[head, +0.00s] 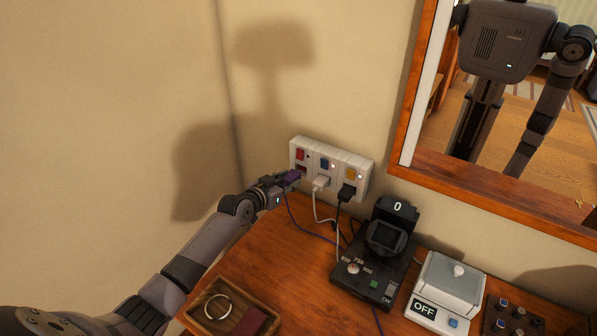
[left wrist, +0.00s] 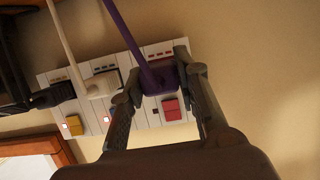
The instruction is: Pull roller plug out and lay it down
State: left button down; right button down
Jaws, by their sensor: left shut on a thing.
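The white socket strip (head: 332,166) on the wall has red, blue and yellow switches. A purple plug (head: 291,177) with a purple cord is at the leftmost socket, under the red switch (head: 300,154). My left gripper (head: 281,183) is shut on this plug. In the left wrist view the fingers (left wrist: 158,78) hold the purple plug (left wrist: 162,80) from both sides, close to the strip. I cannot tell whether its pins are still in the socket. A white plug (head: 321,182) and a black plug (head: 347,192) sit in the other sockets. My right gripper is not in view.
A black device (head: 375,262) with a dial stands on the wooden table (head: 283,270), with cords behind it. A white scale-like device (head: 443,290) reads OFF. A wooden tray (head: 199,315) holds a ring. Bare tabletop lies between tray and black device. A mirror hangs right.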

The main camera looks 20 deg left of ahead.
pick_arm(q)
jog(key=shift+s+a+p, duration=0.15)
jog(key=shift+s+p, duration=0.6)
jog(key=shift+s, duration=0.55)
